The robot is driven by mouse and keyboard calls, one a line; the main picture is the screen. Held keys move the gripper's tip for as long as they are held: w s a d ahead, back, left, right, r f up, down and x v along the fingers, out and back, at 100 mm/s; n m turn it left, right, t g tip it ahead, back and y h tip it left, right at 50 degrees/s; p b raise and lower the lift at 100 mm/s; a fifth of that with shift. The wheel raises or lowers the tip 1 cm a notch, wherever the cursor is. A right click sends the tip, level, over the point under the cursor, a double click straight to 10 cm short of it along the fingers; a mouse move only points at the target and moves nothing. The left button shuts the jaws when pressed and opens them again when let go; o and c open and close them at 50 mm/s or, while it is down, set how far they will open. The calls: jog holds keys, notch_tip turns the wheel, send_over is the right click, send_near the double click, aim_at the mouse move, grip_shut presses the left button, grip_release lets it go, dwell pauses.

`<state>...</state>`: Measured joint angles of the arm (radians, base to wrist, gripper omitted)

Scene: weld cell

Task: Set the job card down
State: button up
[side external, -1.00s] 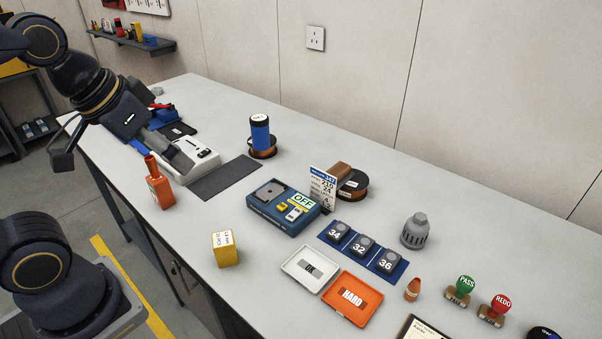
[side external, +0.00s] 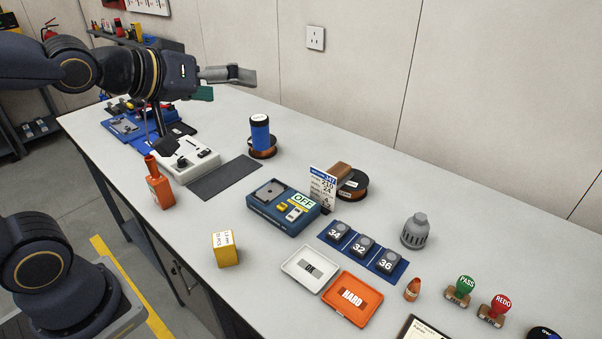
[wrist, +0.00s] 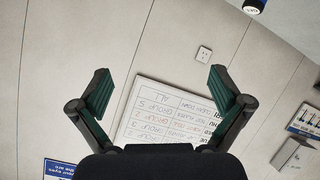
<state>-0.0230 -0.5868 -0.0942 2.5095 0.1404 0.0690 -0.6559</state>
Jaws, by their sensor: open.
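A white card with a blue header and printed numbers (side external: 322,188), which looks like the job card, stands upright on the bench behind the blue OFF box (side external: 262,215) in the side view. My gripper (side external: 226,84) is raised above the far left part of the bench, well apart from the card, pointing right. In the wrist view my gripper (wrist: 156,88) has its green-padded fingers spread wide with nothing between them. The card is not seen in the wrist view.
A brown spool (side external: 353,187) stands just behind the card. A blue mat (side external: 340,248) with numbered pucks, a white tray (side external: 292,271) and an orange HARD tray (side external: 373,307) lie in front. A blue cylinder (side external: 260,132) stands left. The bench's back strip is mostly clear.

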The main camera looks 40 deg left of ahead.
jog(key=w+d+f+n+t+h, duration=0.1)
jog(key=w+d+f+n+h, duration=0.1)
jog(key=w+d+f+h, duration=0.5)
jog(key=n+t+y, duration=0.4)
jog(key=n+y, duration=0.3)
jog(key=n, duration=2.2)
send_near(323, 174)
jog(key=w, duration=0.5)
jog(key=shift+d+r, duration=0.1)
jog(key=shift+d, duration=0.1)
jog(key=w, duration=0.5)
jog(key=shift+w+a, duration=0.15)
jog(key=shift+a, duration=0.05)
jog(key=shift+c, duration=0.2)
